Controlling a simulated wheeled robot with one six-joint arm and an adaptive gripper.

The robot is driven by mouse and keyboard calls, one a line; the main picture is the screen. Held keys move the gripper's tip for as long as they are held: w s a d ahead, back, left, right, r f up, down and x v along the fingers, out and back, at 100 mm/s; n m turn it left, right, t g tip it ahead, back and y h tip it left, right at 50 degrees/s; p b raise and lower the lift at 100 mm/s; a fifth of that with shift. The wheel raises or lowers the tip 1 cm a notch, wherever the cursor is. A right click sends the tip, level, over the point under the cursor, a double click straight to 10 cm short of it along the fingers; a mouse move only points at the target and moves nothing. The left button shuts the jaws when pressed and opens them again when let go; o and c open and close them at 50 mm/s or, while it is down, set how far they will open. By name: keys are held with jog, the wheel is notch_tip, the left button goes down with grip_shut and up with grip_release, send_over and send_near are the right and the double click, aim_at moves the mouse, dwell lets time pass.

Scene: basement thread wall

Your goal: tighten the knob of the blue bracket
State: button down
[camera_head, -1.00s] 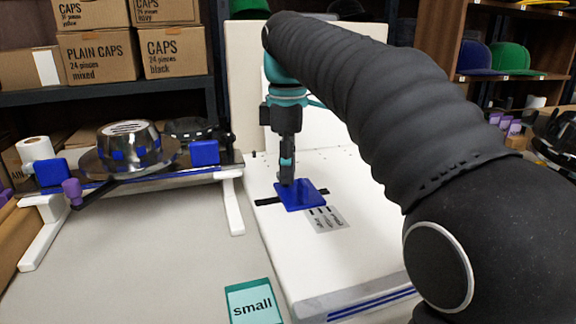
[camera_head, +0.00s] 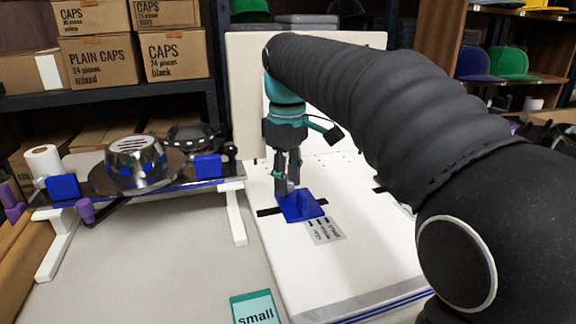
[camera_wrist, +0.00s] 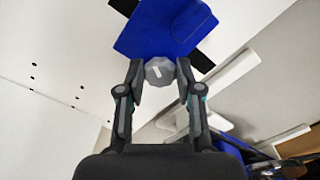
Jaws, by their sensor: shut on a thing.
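The blue bracket (camera_head: 302,206) sits on a black slot strip on the white board, near the board's left side. In the wrist view the bracket (camera_wrist: 160,30) is at the top, with its grey faceted knob (camera_wrist: 160,71) at its near edge. The knob has a pale line on its face. My gripper (camera_head: 287,190) points down at the bracket's back edge. In the wrist view my gripper's fingers (camera_wrist: 160,82) are on both sides of the knob, shut on it. In the head view the knob is hidden by the fingers.
A rail with a metal cap form (camera_head: 137,160) and blue blocks stands on white legs at left. A white upright panel (camera_head: 245,90) rises behind.

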jog(key=m+p, duration=0.4)
jog(key=m, duration=0.1)
jog(key=shift+s+a+r+m, duration=0.1)
jog(key=shift+r+m, duration=0.05)
jog(key=shift+m, duration=0.15)
jog(key=m+p, duration=0.2)
jog(key=m, duration=0.3)
jog(key=shift+a+p, duration=0.1)
jog(key=shift+p, duration=0.3)
jog(key=shift+f+m, duration=0.2)
jog(key=shift+m, duration=0.1)
jog(key=c, duration=0.8)
grip_release()
jog(key=shift+o, duration=0.2)
jog(key=shift+r, duration=0.15)
notch_tip(320, 180, up, 12)
